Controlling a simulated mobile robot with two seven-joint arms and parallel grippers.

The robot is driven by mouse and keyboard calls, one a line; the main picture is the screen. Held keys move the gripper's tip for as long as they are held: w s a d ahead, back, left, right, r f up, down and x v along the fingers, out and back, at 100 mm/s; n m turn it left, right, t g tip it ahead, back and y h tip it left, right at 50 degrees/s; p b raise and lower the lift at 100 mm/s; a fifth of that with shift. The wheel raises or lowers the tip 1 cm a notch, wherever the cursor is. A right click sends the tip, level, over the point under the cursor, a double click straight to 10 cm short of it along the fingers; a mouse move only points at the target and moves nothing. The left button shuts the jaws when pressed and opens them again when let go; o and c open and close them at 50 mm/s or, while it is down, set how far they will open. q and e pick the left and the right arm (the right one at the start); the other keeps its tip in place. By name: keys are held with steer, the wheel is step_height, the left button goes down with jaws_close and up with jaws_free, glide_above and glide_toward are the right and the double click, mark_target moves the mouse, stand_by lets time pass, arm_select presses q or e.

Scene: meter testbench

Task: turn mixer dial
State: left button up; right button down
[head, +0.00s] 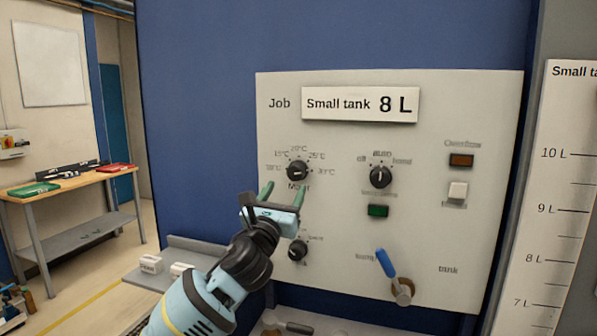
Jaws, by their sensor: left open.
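The mixer dial (298,171) is a black round knob at the upper left of the light grey panel (480,110), ringed by temperature marks such as 20°C and 25°C. My right gripper is out of view.
A lower black knob (298,250) is close beside my left wrist. An off/auto/hand switch (381,177), a green lamp (377,211) and a blue-handled lever (387,264) are to the right. A sign (360,104) reads "Small tank 8 L". A ledge (195,250) is below left.

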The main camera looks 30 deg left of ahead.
mark_target(294, 173)
arm_select(q)
steer(key=shift+x, duration=3.75)
steer(key=shift+s+d+r, duration=0.1)
steer(key=shift+r, duration=0.05)
steer(key=shift+c, duration=0.5)
steer(key=c, duration=0.9)
